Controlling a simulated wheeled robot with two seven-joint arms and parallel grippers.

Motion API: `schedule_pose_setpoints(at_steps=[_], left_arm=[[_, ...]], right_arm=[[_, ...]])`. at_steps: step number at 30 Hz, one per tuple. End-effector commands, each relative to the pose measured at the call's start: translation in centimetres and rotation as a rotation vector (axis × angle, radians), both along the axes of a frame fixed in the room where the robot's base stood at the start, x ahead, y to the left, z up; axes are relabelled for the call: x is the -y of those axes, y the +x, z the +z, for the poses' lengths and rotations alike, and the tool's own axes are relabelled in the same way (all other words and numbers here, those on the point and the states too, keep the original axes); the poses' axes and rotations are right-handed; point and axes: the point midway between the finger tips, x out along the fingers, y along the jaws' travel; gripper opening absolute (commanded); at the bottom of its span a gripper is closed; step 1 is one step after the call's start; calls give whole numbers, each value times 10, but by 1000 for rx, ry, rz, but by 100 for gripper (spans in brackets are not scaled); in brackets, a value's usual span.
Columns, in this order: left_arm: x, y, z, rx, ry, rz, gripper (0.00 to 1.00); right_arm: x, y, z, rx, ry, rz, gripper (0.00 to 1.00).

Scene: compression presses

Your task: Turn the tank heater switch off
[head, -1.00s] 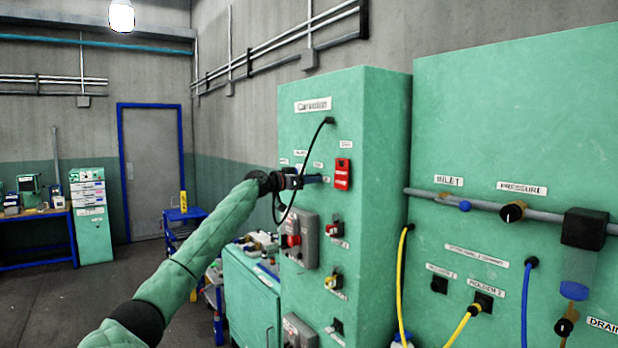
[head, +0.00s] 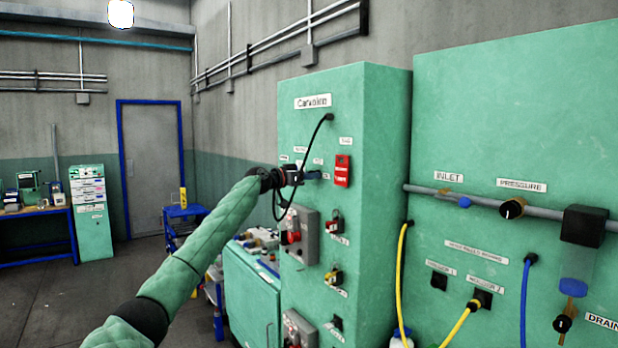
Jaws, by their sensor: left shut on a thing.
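My left gripper (head: 308,176) reaches the front of the tall green cabinet (head: 388,150) and is shut on a small control there, apparently the tank heater switch. The gripper covers this control, so its position is hidden. The small labels around it are too blurred to read. A thin black cable runs from the upper panel down past the gripper. My right gripper is not in view.
Just right of the gripper is a red switch block (head: 342,171). Below are a grey box with a red knob (head: 293,236) and several small switches. A second green cabinet (head: 480,120) with pipe and hoses stands at the right.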

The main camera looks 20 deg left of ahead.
Motion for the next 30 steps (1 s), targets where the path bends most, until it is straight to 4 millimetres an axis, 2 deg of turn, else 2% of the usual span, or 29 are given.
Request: schedule_pose_setpoints(at_steps=[19,30], left_arm=[[0,1,0,-327,-423,1,4],[-1,1,1,-542,-701,0,4]], right_arm=[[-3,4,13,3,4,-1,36],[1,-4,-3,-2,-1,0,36]])
